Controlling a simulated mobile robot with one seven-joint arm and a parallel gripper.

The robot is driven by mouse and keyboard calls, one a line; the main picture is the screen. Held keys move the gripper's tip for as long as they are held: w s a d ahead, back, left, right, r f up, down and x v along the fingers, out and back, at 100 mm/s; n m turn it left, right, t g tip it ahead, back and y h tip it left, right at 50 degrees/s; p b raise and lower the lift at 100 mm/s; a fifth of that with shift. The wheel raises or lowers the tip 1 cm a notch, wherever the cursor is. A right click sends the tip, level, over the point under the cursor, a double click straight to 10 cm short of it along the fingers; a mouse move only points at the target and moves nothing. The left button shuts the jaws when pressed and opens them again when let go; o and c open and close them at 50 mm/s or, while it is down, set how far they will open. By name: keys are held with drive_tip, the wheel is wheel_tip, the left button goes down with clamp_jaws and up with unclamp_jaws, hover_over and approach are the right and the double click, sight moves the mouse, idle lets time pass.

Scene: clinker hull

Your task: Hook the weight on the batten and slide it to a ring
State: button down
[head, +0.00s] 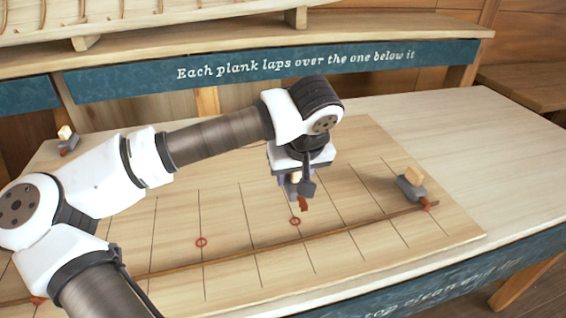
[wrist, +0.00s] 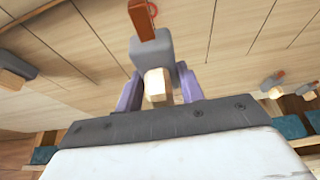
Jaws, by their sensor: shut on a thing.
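My gripper (head: 295,178) is shut on a grey weight (head: 307,188) with a pale wooden block and a red-brown hook, held over the middle of the board. In the wrist view the purple fingers of my gripper (wrist: 158,88) flank the block, and the weight (wrist: 155,52) points its hook away from me. The thin brown batten (head: 345,230) runs across the board in front of the weight; the hook looks apart from it. One red ring (head: 295,221) lies just below the hook in the head view, another ring (head: 201,242) further left.
A second weight (head: 411,187) stands at the right with its hook at the batten's right end. Another weight (head: 67,138) stands at the board's back left. My arm hides part of the board's left side. The lined board (head: 245,200) between has bare room.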

drive_tip(key=shift+s+d+f, duration=0.2)
drive_tip(key=shift+s, duration=0.1)
drive_tip(key=shift+f+b, duration=1.7)
drive_tip(key=shift+f, duration=2)
drive_tip(key=shift+b, duration=0.45)
drive_tip(key=shift+f+b, duration=0.55)
drive_tip(key=shift+b, duration=0.3)
drive_tip(key=shift+w, duration=0.1)
drive_tip(key=shift+w+a+b, duration=0.2)
drive_tip(key=shift+w+a, duration=0.1)
drive_tip(key=shift+w, duration=0.6)
drive_tip(key=shift+w+a+b, duration=0.15)
drive_tip(key=shift+w+a, duration=0.15)
drive_tip(key=shift+w, duration=0.6)
drive_tip(key=shift+w+a+b, duration=0.2)
drive_tip(key=shift+w+a, duration=0.1)
drive_tip(key=shift+w, duration=0.6)
drive_tip(key=shift+f+b, duration=0.1)
drive_tip(key=shift+b, duration=0.55)
